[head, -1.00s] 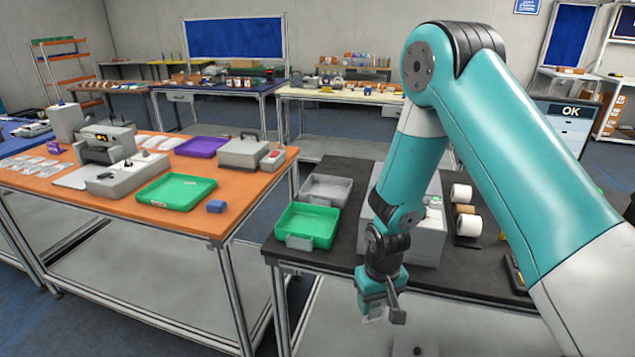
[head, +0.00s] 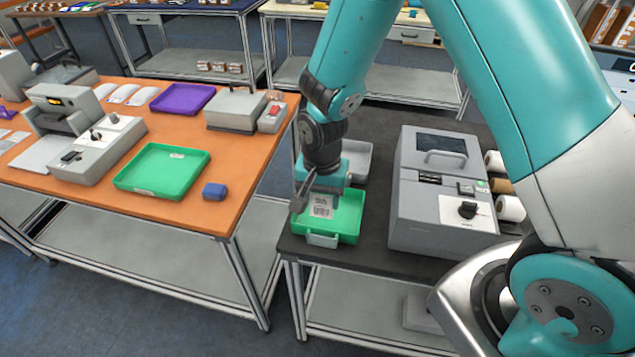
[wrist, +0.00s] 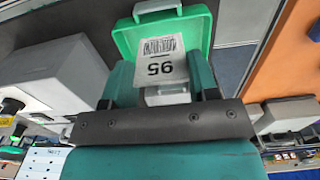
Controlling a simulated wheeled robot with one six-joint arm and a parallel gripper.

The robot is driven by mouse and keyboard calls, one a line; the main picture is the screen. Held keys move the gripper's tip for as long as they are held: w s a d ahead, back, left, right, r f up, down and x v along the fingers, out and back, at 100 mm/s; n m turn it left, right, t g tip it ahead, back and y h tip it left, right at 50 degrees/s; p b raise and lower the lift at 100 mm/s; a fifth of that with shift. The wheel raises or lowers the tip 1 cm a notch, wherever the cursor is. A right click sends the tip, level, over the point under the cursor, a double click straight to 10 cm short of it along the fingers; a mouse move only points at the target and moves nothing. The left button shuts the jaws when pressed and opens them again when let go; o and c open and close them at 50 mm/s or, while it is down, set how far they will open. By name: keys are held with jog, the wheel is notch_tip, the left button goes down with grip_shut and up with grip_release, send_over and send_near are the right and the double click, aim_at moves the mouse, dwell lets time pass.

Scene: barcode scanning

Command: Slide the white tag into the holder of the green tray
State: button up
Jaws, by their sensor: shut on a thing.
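The white tag (head: 321,206), printed with a barcode and a number, is held in my gripper (head: 318,190) over the green tray (head: 346,226) on the dark table. In the wrist view the tag (wrist: 160,58) sticks out beyond my gripper (wrist: 160,88), in front of the green tray (wrist: 203,26). The tray's grey holder (head: 322,241) is on its front wall; it shows in the wrist view as a pale bar (wrist: 157,8). The tag appears above the tray and apart from the holder.
A grey tray (head: 358,160) stands behind the green one. A grey machine (head: 440,190) stands close on the right, with rolls (head: 510,208) beyond it.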

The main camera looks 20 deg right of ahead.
jog(key=shift+d+f+b, duration=0.2)
jog(key=shift+f+b, duration=0.6)
jog(key=shift+f, duration=0.25)
jog(key=shift+f+b, duration=2.1)
jog(key=shift+f, duration=0.7)
jog(key=o, duration=1)
notch_tip(320, 180, up, 18)
jog(key=shift+f+b, duration=0.25)
jog(key=shift+b, duration=0.9)
